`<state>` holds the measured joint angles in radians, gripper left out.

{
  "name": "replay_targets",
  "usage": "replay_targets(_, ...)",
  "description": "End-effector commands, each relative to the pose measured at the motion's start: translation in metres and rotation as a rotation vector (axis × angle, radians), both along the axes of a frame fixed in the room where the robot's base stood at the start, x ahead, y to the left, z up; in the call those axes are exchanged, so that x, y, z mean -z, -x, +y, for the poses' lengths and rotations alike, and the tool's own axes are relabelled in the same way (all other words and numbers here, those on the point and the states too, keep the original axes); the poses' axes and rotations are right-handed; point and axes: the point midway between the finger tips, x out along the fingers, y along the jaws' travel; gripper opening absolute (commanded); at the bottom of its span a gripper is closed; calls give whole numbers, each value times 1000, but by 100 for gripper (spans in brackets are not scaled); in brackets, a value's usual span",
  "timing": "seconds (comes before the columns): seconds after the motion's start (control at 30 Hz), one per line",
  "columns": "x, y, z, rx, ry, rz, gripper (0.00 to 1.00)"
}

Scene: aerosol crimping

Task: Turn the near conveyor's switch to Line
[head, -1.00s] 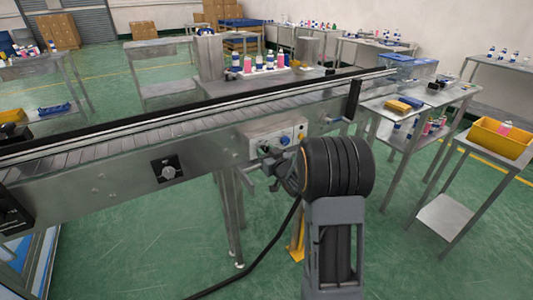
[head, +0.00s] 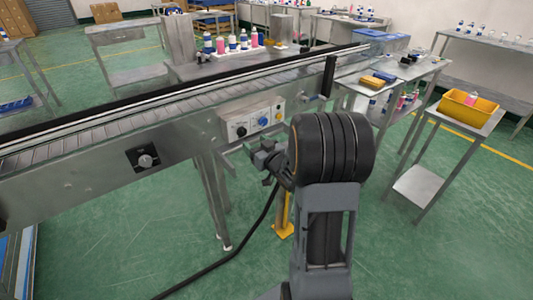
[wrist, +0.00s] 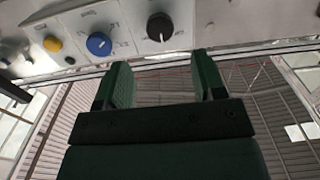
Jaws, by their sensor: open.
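The near conveyor (head: 90,160) runs across the head view. Its control panel (head: 228,119) carries a black knob (head: 241,131), a blue knob (head: 263,121) and a yellow button (head: 279,115). The wrist view shows the black knob (wrist: 159,27) with a pale pointer mark, the blue knob (wrist: 99,44) and the yellow button (wrist: 53,43). Their labels are too small to read. My gripper (wrist: 160,80) is open and empty, its fingertips just short of the panel and roughly in line with the black knob. In the head view my gripper (head: 262,158) is just below the panel.
Another knob on a black plate (head: 143,159) sits further left on the conveyor side. A yellow post (head: 284,215) and a black cable (head: 240,245) are below. A side table at right holds a yellow bin (head: 467,108). The green floor in front is mostly clear.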

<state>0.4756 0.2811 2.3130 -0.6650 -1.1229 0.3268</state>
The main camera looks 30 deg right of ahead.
Motion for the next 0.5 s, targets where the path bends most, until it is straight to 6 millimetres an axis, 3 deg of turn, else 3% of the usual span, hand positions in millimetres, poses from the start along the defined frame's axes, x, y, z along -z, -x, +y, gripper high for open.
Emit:
replay_targets(0.2,0,39,-5,3,0,0,63)
replay_targets(0.5,0,62,-7,2,0,-1,63)
